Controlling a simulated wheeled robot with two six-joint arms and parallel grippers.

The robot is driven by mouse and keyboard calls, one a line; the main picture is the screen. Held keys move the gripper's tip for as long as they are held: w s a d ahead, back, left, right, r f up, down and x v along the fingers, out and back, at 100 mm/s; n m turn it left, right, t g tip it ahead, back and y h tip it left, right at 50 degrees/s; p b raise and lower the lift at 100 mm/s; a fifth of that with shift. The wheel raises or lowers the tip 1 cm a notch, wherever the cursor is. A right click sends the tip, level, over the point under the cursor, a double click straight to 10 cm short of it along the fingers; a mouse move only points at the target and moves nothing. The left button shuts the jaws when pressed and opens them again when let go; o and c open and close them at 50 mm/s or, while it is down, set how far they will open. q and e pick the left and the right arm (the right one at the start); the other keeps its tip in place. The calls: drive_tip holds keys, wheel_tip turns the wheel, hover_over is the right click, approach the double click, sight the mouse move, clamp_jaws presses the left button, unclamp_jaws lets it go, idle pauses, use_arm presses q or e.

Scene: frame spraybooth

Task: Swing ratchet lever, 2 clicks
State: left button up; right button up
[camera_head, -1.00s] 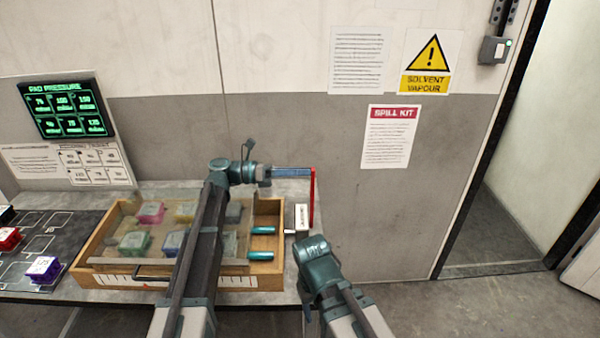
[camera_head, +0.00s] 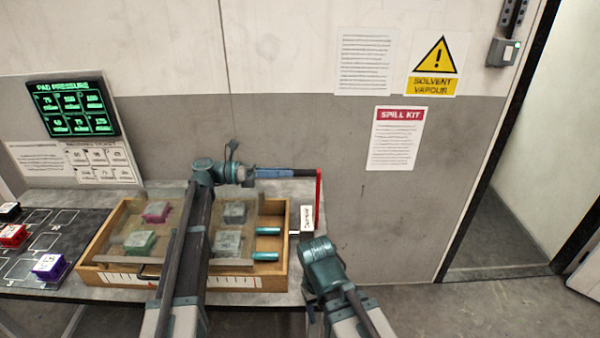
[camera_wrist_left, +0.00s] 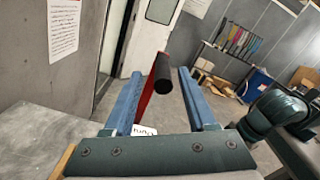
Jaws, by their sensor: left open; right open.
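The red ratchet lever (camera_head: 319,203) stands upright at the right end of the wooden frame. In the left wrist view its dark round grip (camera_wrist_left: 162,73) lies between the fingers of my left gripper (camera_wrist_left: 157,80), nearer the right one, with gaps visible on both sides. In the head view the blue fingers of my left gripper (camera_head: 310,173) reach to the lever's top. That gripper is open. My right gripper (camera_head: 320,258) is low, in front of the bench's right end; its fingers are hidden. A white tag (camera_head: 306,217) sits beside the lever.
The wooden frame (camera_head: 200,283) holds coloured blocks under a clear sheet, with two teal cylinders (camera_head: 266,256) at its right side. A dark mat (camera_head: 85,228) with blocks lies left. A wall stands behind the bench. Floor (camera_head: 420,310) is clear to the right.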

use_arm(q)
drive_tip(key=a, duration=0.7)
drive_tip(key=shift+a, duration=0.3)
drive_tip(key=shift+s, duration=0.1)
